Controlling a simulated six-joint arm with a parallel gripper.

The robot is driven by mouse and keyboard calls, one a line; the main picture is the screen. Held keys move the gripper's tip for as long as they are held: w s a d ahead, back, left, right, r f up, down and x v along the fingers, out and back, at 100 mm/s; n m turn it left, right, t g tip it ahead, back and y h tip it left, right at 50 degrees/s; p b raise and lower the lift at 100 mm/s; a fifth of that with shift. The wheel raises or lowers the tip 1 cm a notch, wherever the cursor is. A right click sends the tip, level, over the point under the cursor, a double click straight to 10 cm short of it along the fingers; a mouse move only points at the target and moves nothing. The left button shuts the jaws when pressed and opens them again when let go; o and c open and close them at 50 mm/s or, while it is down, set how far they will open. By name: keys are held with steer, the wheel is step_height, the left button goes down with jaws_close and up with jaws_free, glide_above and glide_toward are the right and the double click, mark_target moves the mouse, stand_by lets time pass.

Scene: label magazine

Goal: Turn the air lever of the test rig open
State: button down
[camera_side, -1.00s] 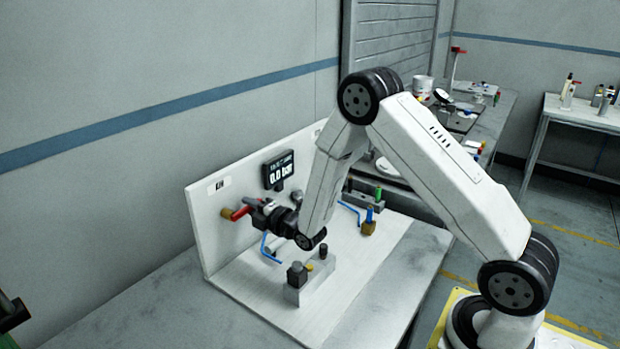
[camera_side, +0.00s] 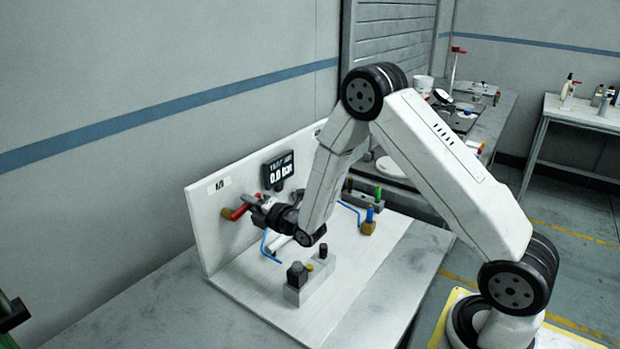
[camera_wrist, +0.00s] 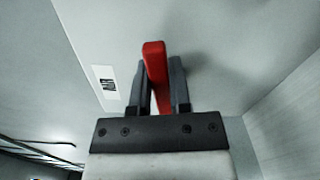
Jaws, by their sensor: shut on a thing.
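The red air lever (camera_side: 239,212) sticks out from a brass fitting (camera_side: 227,214) on the upright white panel of the test rig (camera_side: 213,245). In the side view my gripper (camera_side: 251,204) is at the lever's near end. In the wrist view the red lever (camera_wrist: 155,62) stands between the two dark fingers of my gripper (camera_wrist: 160,88), which are shut on it. Its far end shows beyond the fingertips. The brass fitting is hidden in the wrist view. A pressure display (camera_side: 281,171) on the panel reads 0.0 bar.
On the rig's base, a grey block (camera_side: 308,285) with dark and yellow knobs stands below my gripper. A blue tube (camera_side: 270,250) runs close beneath the gripper. A brass fitting with a blue top (camera_side: 369,222) stands to the right. The base's front is clear.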

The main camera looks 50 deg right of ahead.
mark_target(225, 191)
steer(key=r+n, duration=0.1)
steer(key=n, duration=0.2)
steer(key=shift+a+r, duration=0.3)
steer(key=shift+r, duration=0.05)
steer(key=n, duration=0.2)
steer(key=a+r+n, duration=0.1)
steer(key=n, duration=0.1)
steer(key=shift+r, duration=0.2)
steer(key=a+n, duration=0.1)
steer(key=n, duration=0.1)
steer(key=a+r+n, duration=0.1)
steer(key=n, duration=0.2)
steer(key=shift+a+r+n, duration=0.1)
steer(key=shift+a+n, duration=0.1)
steer(key=shift+n, duration=0.1)
steer(key=c, duration=0.6)
jaws_free()
steer(key=shift+o, duration=0.2)
steer(key=shift+s, duration=0.1)
steer(key=s, duration=0.7)
steer(key=shift+s, duration=0.3)
